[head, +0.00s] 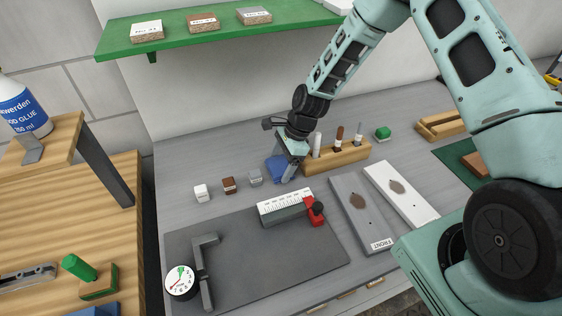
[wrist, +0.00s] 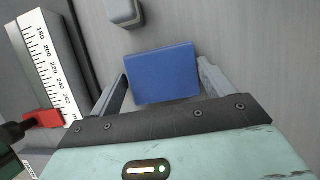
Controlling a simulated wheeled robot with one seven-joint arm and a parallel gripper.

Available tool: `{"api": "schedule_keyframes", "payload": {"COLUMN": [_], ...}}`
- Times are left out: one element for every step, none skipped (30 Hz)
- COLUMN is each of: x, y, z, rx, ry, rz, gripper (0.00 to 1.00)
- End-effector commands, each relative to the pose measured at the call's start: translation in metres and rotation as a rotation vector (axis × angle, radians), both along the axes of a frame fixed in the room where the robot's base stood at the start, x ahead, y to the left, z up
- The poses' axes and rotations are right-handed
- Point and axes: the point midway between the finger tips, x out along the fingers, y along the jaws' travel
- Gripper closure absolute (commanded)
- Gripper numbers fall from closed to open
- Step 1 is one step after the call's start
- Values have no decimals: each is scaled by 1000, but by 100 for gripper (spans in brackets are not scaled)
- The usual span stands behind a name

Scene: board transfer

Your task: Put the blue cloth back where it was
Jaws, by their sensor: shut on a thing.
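The blue cloth (head: 274,168) is a folded, flat rectangle at the grey worktop, left of the wooden marker holder. In the wrist view the blue cloth (wrist: 163,73) sits between the two fingers. My gripper (head: 287,172) points down and is shut on the cloth. My gripper's fingers (wrist: 164,82) lie along the cloth's two side edges in the wrist view. The gripper hides part of the cloth in the head view. Whether the cloth touches the worktop is hard to tell.
White, brown and grey cubes (head: 229,185) stand left of the cloth. A wooden holder (head: 345,155) with markers stands at right. A ruler block (head: 285,203) with a red part (head: 314,209) lies on the dark mat (head: 255,265) in front. Two long boards (head: 362,215) lie at right.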

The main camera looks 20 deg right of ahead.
Motion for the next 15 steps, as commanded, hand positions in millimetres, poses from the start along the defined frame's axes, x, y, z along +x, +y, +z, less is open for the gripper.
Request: {"api": "schedule_keyframes", "payload": {"x": [0, 0, 0, 0, 0, 0, 0, 0, 0, 0, 0, 0, 0, 0, 0], "y": [0, 0, 0, 0, 0, 0, 0, 0, 0, 0, 0, 0, 0, 0, -1], "z": [-1, -2, -4, -3, -2, -2, -2, -2, -2, -2, -2, -2, -1, 1, 2], "rx": [0, 0, 0, 0, 0, 0, 0, 0, 0, 0, 0, 0, 0, 0, 0], "ry": [0, 0, 1, 0, 0, 0, 0, 0, 0, 0, 0, 0, 0, 0, 0], "rz": [0, 0, 0, 0, 0, 0, 0, 0, 0, 0, 0, 0, 0, 0, 0], "gripper": [44, 44, 44, 14, 5, 0, 0, 0, 0, 0, 0, 0, 0, 0, 0]}}
